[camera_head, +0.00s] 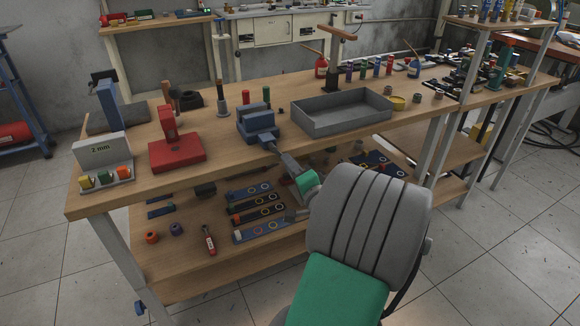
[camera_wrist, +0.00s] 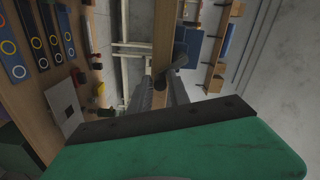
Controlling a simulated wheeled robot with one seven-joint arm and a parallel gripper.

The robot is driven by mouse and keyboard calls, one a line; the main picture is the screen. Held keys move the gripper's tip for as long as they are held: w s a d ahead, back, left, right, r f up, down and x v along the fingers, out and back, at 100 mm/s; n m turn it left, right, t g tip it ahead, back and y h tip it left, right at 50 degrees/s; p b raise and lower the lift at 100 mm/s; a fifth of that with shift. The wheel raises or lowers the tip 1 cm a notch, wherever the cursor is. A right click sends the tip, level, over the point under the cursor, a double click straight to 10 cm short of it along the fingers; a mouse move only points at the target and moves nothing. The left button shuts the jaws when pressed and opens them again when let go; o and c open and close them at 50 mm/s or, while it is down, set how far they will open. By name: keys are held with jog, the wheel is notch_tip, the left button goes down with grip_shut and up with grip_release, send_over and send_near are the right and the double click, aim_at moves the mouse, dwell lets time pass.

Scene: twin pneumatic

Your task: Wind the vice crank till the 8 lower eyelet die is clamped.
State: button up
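The blue vice (camera_head: 258,126) stands at the front edge of the bench, left of the grey tray. Its crank (camera_head: 271,148) points toward my gripper (camera_head: 281,159). In the wrist view the dark crank handle (camera_wrist: 172,71) lies at the tips of my gripper (camera_wrist: 162,82), beside the dark blue vice (camera_wrist: 186,48). The two fingers stand apart, with bench edge showing between them. I cannot tell whether either finger touches the handle. The 8 lower eyelet die cannot be made out in the vice jaws, which are small and partly hidden.
A red press block (camera_head: 177,152) and a 2 mm sign block (camera_head: 103,155) stand left of the vice. A grey tray (camera_head: 342,122) lies close on its right. The lower shelf below holds blue tool strips (camera_head: 256,212) and a red marker-like item (camera_head: 209,240).

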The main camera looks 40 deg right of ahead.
grip_shut()
jog(key=shift+a+f+m+p, duration=0.15)
jog(key=shift+a+m+p, duration=0.05)
jog(key=shift+m+p, duration=0.45)
jog(key=shift+o, duration=1.9)
grip_release()
jog(key=v, duration=0.7)
jog(key=shift+s, duration=0.35)
